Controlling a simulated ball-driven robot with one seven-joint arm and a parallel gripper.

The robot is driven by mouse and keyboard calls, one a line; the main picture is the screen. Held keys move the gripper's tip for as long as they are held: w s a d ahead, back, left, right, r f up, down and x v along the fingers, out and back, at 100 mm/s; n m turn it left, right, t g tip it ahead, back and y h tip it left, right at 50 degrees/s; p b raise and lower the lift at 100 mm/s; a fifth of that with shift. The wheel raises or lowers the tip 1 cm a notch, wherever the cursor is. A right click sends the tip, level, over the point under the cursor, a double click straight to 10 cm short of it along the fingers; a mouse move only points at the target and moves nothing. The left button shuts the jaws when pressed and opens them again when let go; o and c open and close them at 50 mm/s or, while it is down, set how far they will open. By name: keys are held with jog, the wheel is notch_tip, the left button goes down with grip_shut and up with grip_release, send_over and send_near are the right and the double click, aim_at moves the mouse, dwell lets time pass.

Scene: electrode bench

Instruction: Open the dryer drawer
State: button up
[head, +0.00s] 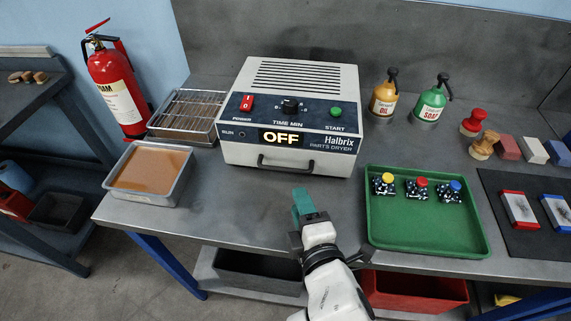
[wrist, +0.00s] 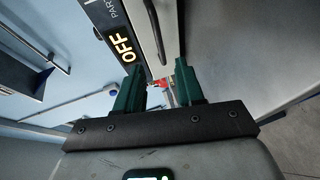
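The parts dryer (head: 290,115) is a white box with a dark control panel and a lit display reading OFF. Its drawer front (head: 235,155) is the low white panel, flush with the body, with a dark bar handle (head: 287,165). My gripper (head: 305,200) is in front of the dryer, just right of and nearer than the handle, and does not touch it. In the wrist view the teal fingers (wrist: 160,78) are apart with nothing held. The handle (wrist: 156,30) shows beyond them, turned on its side, roughly in line with the gap.
A metal tray of brown material (head: 150,175) and a wire-rack tray (head: 187,115) stand left of the dryer. A green tray (head: 425,235) with several small capped pieces lies to the right. An oil bottle (head: 384,96) stands behind it. The bench between dryer and front edge is clear.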

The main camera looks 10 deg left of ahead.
aim_at(287, 171)
jog(key=x, duration=1)
jog(key=shift+w+p, duration=0.15)
jog(key=shift+p, duration=0.15)
jog(key=shift+c, duration=0.4)
grip_shut()
